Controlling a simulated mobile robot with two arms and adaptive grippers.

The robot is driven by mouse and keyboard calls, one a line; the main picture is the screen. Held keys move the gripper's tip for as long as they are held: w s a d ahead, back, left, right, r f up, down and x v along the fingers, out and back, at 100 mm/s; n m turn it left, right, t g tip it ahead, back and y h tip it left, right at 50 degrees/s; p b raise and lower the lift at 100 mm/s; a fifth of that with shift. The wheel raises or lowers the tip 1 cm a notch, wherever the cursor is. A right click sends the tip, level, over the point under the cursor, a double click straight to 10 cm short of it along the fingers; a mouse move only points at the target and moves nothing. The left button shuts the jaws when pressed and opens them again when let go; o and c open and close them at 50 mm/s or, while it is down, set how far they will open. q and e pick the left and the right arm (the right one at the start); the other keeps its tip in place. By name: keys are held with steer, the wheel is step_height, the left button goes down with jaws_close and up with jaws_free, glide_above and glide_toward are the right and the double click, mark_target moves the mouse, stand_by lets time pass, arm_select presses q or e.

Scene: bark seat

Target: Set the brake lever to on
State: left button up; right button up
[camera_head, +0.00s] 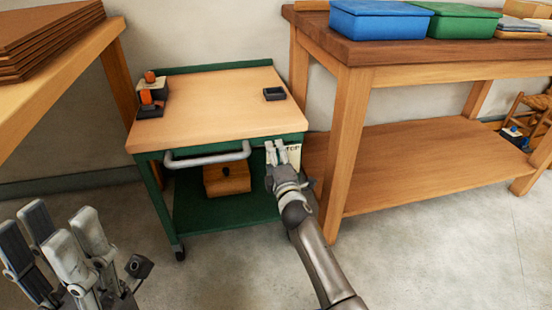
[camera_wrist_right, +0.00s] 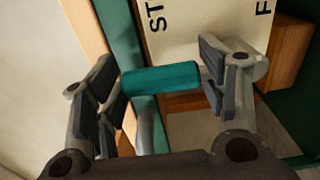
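A teal cylindrical lever handle (camera_wrist_right: 160,79) lies across the right wrist view, between the fingers of my right gripper (camera_wrist_right: 160,85). The fingers stand wide, one near each end of the handle; I cannot tell whether they touch it. Behind it is a cream label plate (camera_wrist_right: 205,25) with the letters "ST" and "F" showing. In the head view my right gripper (camera_head: 277,155) is at the front right corner of the green cart (camera_head: 231,213), by the label plate (camera_head: 294,155), and hides the handle. My left gripper (camera_head: 62,228) is open and empty at the lower left, away from the cart.
The cart has a grey push bar (camera_head: 207,158), and a wooden box (camera_head: 227,178) on its lower shelf. A black tray (camera_head: 274,94) and orange-topped items (camera_head: 147,97) are on top. A wooden workbench (camera_head: 355,130) stands close on the right. The front floor is clear.

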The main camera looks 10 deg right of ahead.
steer(key=shift+o, duration=0.2)
steer(key=shift+d, duration=0.1)
steer(key=shift+s, duration=0.15)
steer(key=shift+s+d+f, duration=0.1)
steer(key=shift+s, duration=0.15)
steer(key=s, duration=1.1)
steer(key=shift+s, duration=0.15)
steer(key=shift+d, duration=0.1)
